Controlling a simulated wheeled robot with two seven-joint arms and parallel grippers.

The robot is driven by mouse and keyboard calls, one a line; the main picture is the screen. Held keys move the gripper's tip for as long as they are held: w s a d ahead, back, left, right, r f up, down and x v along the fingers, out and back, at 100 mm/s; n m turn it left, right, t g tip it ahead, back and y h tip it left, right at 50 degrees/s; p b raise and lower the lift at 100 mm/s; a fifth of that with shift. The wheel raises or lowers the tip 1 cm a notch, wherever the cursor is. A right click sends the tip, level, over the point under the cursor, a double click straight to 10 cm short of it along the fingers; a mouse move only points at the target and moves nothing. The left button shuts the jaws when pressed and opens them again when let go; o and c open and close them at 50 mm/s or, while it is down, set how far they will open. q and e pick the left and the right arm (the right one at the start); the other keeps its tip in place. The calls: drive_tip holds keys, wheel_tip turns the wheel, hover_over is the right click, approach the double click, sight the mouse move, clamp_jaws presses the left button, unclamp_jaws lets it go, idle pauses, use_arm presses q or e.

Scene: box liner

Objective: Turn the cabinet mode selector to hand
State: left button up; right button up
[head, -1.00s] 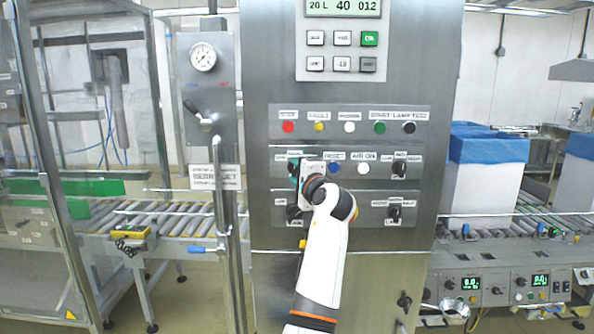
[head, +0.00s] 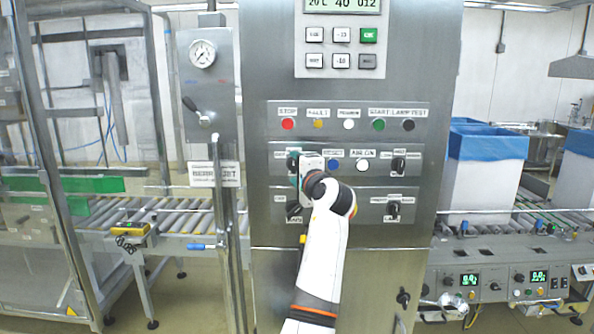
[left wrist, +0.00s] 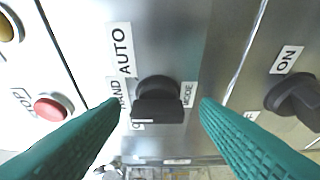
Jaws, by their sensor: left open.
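The mode selector is a black rotary knob on the steel cabinet. It shows in the left wrist view (left wrist: 158,101) with labels AUTO, HAND and MODE around it and another label partly hidden by it. Which label it points to I cannot tell. My left gripper (left wrist: 161,104) is open, its two teal fingers on either side of the knob; contact is not clear. In the head view my left gripper (head: 301,168) is at the left end of the middle panel row and hides most of the selector. My right gripper is not in view.
A blue button (head: 333,164), a white button (head: 362,165) and a black selector (head: 398,165) sit right of my gripper. Another selector (head: 293,208) is just below. A row of coloured buttons (head: 348,124) is above. A gauge post (head: 203,110) stands at the left.

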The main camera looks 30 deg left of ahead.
use_arm(q)
drive_tip(key=b+v, duration=0.3)
drive_tip(key=v, duration=0.9)
